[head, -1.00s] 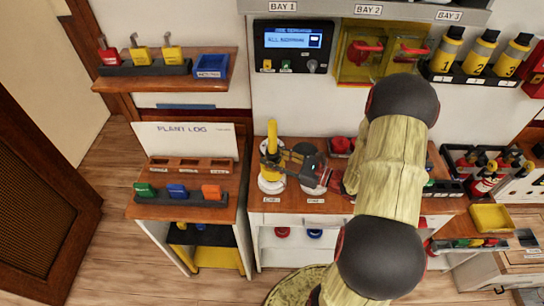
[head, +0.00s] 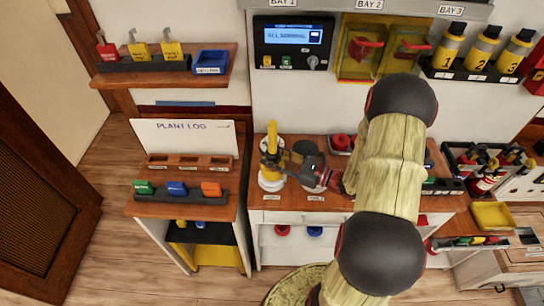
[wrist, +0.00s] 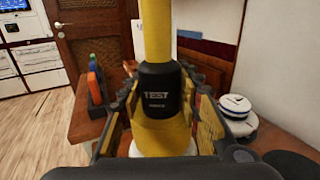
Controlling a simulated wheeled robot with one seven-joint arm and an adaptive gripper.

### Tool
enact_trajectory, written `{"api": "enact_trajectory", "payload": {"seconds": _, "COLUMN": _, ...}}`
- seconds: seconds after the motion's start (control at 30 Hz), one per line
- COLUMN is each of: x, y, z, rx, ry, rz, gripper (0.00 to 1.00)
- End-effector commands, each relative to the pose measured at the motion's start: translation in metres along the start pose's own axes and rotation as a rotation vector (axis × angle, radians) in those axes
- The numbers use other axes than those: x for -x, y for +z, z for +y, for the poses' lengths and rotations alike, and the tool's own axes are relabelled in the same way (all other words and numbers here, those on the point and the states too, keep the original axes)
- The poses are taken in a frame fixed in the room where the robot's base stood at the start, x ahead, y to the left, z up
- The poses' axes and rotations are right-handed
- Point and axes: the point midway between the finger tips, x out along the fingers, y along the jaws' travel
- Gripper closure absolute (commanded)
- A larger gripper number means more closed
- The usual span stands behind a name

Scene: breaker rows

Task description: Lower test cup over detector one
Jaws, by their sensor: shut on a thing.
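The test cup (head: 271,138) is yellow, with a long upright handle and a black collar marked TEST in the wrist view (wrist: 158,92). My gripper (head: 272,160) is shut on it around the collar, a finger on each side. The cup is upright above a white round detector (head: 271,184) at the bench's left end. A pale rim (wrist: 160,149) shows beneath the cup in the wrist view. Whether the cup touches the detector I cannot tell.
A plant log stand (head: 185,140) with coloured blocks is at the left. A wall panel with a lit screen (head: 294,34) is above the bench (head: 290,206). Red pieces (head: 341,141) lie behind my arm. Several numbered bottles (head: 483,48) stand at the upper right.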

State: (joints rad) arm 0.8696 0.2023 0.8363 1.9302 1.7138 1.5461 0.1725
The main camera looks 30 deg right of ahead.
Motion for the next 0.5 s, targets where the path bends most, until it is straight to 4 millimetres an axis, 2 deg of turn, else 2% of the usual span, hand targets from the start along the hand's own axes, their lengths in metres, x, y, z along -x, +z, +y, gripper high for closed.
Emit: {"api": "enact_trajectory", "payload": {"seconds": 0.5, "x": 0.0, "y": -0.012, "z": 0.0, "rx": 0.0, "ry": 0.0, "rz": -0.001, "gripper": 1.0}}
